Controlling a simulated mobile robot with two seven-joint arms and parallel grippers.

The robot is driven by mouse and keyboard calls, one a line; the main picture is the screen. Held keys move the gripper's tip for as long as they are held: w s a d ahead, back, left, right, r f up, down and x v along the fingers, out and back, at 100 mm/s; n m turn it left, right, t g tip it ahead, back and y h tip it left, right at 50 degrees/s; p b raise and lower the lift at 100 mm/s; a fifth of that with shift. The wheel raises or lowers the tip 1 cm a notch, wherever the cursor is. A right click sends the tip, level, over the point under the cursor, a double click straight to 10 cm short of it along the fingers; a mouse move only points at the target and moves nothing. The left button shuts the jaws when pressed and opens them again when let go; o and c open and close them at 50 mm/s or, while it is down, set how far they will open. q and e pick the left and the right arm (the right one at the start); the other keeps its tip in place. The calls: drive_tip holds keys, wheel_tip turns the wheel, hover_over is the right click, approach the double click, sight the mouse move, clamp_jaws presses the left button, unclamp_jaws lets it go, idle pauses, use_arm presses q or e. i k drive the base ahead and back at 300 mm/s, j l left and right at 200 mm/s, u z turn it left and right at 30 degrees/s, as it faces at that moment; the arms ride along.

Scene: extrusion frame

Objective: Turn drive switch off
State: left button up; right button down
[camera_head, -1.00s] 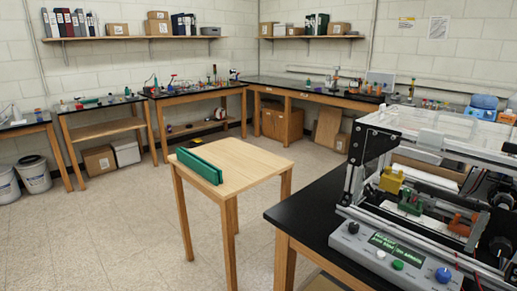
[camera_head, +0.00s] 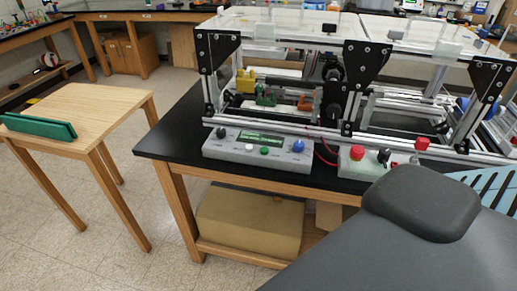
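A black table (camera_head: 165,140) carries a metal extrusion frame with two bays. A small light-grey control box (camera_head: 372,167) stands at the frame's front right. It bears a red button (camera_head: 357,153) and a black knob (camera_head: 384,155). A red part (camera_head: 422,144) stands up just right of the knob. I cannot tell which of these is the drive switch, nor its setting. A grey panel (camera_head: 215,150) to the left has a lit green display (camera_head: 262,138) and several knobs and buttons. Neither gripper is in view.
A wooden table (camera_head: 100,100) with a green tray-like piece (camera_head: 40,127) stands at the left. A cardboard box (camera_head: 250,220) sits on the black table's lower shelf. A large dark grey shape covers the lower right. The floor between the tables is clear.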

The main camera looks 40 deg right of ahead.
sight(383, 155)
drive_tip(key=z, duration=2.15)
